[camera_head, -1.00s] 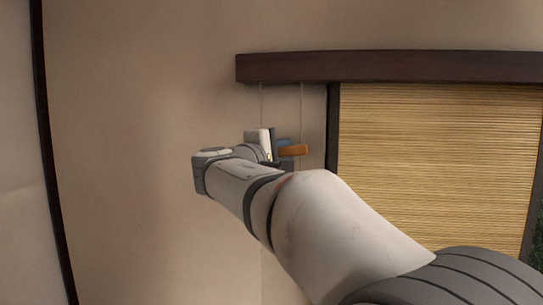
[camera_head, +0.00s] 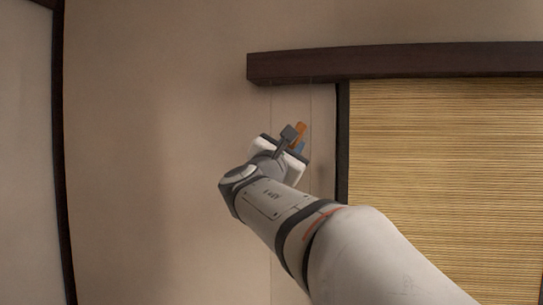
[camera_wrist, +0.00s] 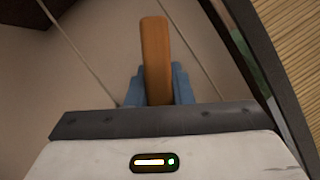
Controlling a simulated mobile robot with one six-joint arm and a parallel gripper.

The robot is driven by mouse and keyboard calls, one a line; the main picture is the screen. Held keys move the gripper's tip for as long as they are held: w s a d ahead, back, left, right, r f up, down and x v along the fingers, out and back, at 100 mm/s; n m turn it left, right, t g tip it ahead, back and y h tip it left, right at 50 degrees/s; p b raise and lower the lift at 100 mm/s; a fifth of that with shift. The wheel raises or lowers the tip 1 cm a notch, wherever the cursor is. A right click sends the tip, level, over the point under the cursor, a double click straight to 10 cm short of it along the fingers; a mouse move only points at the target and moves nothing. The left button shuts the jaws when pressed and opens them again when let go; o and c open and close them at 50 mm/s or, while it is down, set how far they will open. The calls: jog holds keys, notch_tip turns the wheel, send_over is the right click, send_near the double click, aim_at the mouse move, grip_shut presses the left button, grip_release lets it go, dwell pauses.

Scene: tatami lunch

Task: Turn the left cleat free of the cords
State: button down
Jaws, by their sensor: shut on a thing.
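The orange-brown wooden cleat (camera_head: 302,129) is partly hidden by my gripper. In the head view it points up, leaning slightly right, near the wall beside the blind. My gripper (camera_wrist: 157,86) is shut on the cleat (camera_wrist: 156,50), with one blue finger on each side. In the wrist view one thin cord (camera_wrist: 77,47) runs left of the cleat and another cord (camera_wrist: 196,52) runs right of it. No cord crosses the visible part of the cleat. The cords also hang faintly in the head view (camera_head: 311,105).
A dark wooden beam (camera_head: 400,64) runs above the woven blind (camera_head: 440,160), with a dark upright post (camera_head: 342,140) at the blind's left edge. Bare beige wall (camera_head: 150,140) lies to the left. A dark frame (camera_head: 62,150) stands at far left.

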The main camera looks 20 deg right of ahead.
jog(key=shift+a+r+n+t+y+b, duration=0.1)
jog(key=shift+n+t+y+b, duration=0.4)
jog(key=shift+n, duration=0.95)
jog(key=shift+d+n+t+y+b, duration=0.1)
jog(key=shift+n+t+y+b, duration=0.2)
jog(key=shift+n+t, duration=0.75)
jog(key=shift+a+r+n+t+y+b, duration=0.15)
jog(key=shift+n+y+b, duration=0.3)
jog(key=shift+n, duration=1.35)
jog(key=shift+n+y, duration=0.25)
jog(key=shift+n, duration=0.05)
jog(key=c, duration=1.3)
grip_release()
jog(key=shift+w+f, duration=0.1)
jog(key=b+v, duration=0.1)
jog(key=v, duration=0.6)
jog(key=shift+s+a+f, duration=0.2)
jog(key=shift+s, duration=0.1)
